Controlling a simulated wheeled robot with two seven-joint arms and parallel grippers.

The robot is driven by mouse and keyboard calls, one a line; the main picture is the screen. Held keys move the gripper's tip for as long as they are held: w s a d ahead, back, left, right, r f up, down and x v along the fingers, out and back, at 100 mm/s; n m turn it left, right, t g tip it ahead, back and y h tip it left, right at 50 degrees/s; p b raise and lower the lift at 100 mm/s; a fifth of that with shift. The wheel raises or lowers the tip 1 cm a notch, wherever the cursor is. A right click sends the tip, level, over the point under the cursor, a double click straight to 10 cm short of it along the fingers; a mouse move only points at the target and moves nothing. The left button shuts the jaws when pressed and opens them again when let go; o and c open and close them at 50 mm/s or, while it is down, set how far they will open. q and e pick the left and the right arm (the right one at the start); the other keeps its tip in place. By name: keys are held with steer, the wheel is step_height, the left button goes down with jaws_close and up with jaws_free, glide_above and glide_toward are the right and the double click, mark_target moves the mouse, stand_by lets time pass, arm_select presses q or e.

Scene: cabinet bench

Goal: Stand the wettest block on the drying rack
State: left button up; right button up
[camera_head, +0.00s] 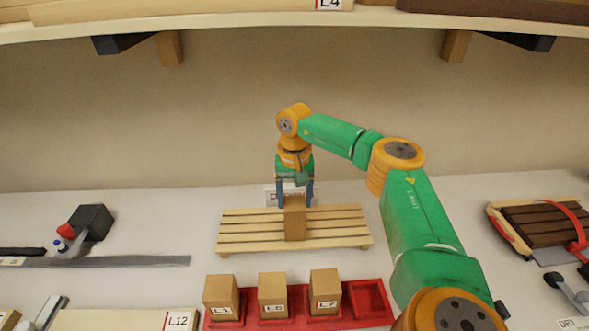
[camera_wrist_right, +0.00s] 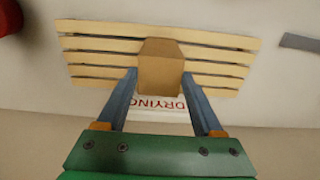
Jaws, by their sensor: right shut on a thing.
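The drying rack (camera_head: 340,229) is a pale slatted wooden platform on the bench. It also shows in the right wrist view (camera_wrist_right: 90,43), with a partly hidden sign reading "DRYING" (camera_wrist_right: 150,102) beside it. My right gripper (camera_head: 295,198) is shut on a brown block (camera_head: 295,224), with one blue finger on each side. The block is upright over the middle of the rack; I cannot tell whether its base touches the slats. In the wrist view the block (camera_wrist_right: 160,68) sits between the fingertips. My left gripper is not in view.
A red tray (camera_head: 370,299) in front holds three labelled blocks, including one at its left (camera_head: 221,295); its right slot is empty. A strapped dark board stack (camera_head: 540,228) is at right. A black device (camera_head: 92,222) is at left. A shelf (camera_head: 200,28) overhangs the back.

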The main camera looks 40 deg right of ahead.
steer(key=shift+f, duration=0.1)
steer(key=o, duration=1.4)
steer(key=shift+c, duration=0.2)
steer(key=shift+a, duration=0.1)
step_height(320, 180, up, 6)
steer(key=shift+r+b, duration=0.2)
steer(key=shift+b, duration=0.55)
step_height(320, 180, up, 6)
steer(key=shift+p, duration=0.3)
steer(key=shift+s+f, duration=0.1)
